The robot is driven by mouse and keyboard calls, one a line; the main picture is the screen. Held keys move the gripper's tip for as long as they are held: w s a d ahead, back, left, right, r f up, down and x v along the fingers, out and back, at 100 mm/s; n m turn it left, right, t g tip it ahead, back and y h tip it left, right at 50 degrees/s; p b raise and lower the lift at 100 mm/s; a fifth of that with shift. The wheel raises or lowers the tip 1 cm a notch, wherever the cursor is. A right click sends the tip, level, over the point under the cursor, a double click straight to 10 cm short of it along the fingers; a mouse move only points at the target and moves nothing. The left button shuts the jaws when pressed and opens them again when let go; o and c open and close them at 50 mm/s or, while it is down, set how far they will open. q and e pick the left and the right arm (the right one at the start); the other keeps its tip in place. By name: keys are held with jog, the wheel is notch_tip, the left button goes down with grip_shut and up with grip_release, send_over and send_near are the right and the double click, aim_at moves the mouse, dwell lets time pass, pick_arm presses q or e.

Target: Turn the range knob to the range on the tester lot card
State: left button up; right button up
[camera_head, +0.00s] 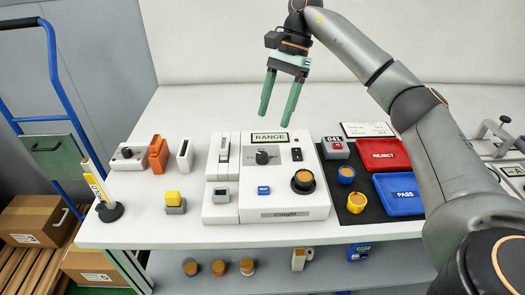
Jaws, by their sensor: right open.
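The white tester (285,205) stands in the middle of the white table. Its black range knob (262,157) sits on a grey plate under a label reading RANGE (270,138). The marks around the knob are too small to read. A white card (369,129) with small print lies at the back right, above the red tray; its text is not legible and I cannot tell if it is the lot card. My right gripper (277,108), with green fingers, hangs open and empty above and behind the tester, apart from the knob. My left gripper does not show.
A red REJECT tray (388,164) and blue PASS tray (408,207) lie on a dark mat right of the tester. A blue cup (347,171) and yellow cup (356,203) stand nearby. Orange and white blocks stand left. My right arm covers the table's right part.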

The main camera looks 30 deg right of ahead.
aim_at(262, 154)
jog(key=x, duration=0.9)
jog(key=shift+a+f+b, duration=0.25)
jog(key=shift+b, duration=0.15)
jog(key=shift+c, duration=0.2)
grip_shut()
